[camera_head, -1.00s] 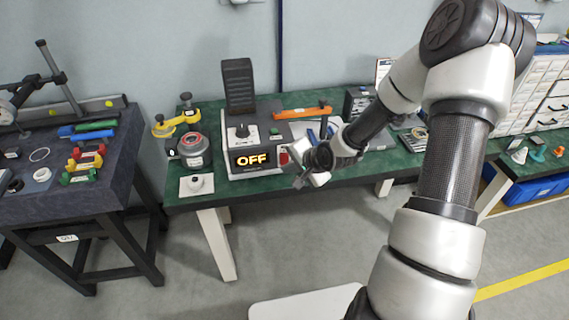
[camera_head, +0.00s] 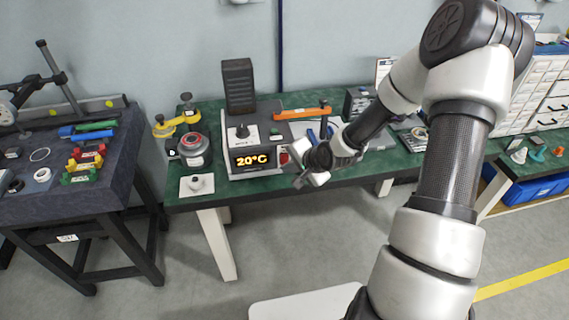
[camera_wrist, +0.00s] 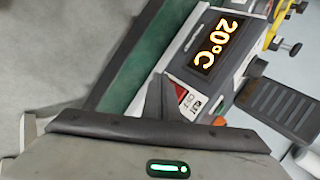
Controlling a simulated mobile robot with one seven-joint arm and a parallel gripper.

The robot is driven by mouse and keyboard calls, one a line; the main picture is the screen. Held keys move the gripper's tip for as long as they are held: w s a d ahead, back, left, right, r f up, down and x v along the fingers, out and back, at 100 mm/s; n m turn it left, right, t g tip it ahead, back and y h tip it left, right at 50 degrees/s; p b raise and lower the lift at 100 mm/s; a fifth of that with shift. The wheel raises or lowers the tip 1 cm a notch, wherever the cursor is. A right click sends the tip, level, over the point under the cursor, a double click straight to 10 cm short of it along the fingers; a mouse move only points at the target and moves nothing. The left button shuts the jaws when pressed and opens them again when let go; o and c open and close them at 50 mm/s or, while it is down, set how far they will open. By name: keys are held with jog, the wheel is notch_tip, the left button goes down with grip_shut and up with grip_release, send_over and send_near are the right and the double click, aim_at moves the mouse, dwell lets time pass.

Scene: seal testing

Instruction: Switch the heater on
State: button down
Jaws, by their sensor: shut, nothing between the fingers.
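The heater (camera_head: 254,143) is a grey and white box on the green bench, with a dial on top. Its display (camera_head: 251,160) is lit and reads 20°C; the display also shows in the wrist view (camera_wrist: 214,42). The red switch (camera_head: 284,159) is on its front, right of the display, and is partly hidden by my finger in the wrist view (camera_wrist: 183,92). My gripper (camera_head: 300,183) is shut and empty, in front of the heater's right side, with its dark fingertip (camera_wrist: 158,82) close beside the switch. I cannot tell whether they touch.
A grey round vessel (camera_head: 195,152) and a white plate with a small knob (camera_head: 197,185) stand left of the heater. An orange-handled tool (camera_head: 302,113) lies behind it to the right. A dark table (camera_head: 70,200) with coloured clamps stands further left.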

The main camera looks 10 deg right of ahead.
jog(key=shift+s, duration=0.5)
jog(key=shift+s+r+p, duration=0.2)
jog(key=shift+s+p, duration=0.1)
jog(key=shift+s, duration=0.95)
jog(key=shift+s+r+p, duration=0.2)
jog(key=shift+s+p, duration=0.05)
jog(key=shift+s, duration=1)
jog(key=s+d+r+n+h+p, duration=0.1)
jog(key=s+d+r+n+h, duration=0.15)
jog(key=r, duration=0.55)
jog(key=s+d+r+n+g+h+p, duration=0.1)
jog(key=s+r+n+p, duration=0.2)
jog(key=r, duration=0.6)
jog(key=s+d+r+n+h, duration=0.15)
jog(key=r+n, duration=0.25)
jog(key=r, duration=0.4)
jog(key=s+a+r+n+p, duration=0.1)
jog(key=s+a+r, duration=0.1)
jog(key=s+r, duration=0.4)
jog(key=s+a+r+g+y+p, duration=0.1)
jog(key=s+a+r, duration=0.2)
jog(key=s, duration=0.7)
notch_tip(320, 180, up, 3)
jog(key=shift+a+f+n, duration=0.1)
jog(key=shift+a+n, duration=0.25)
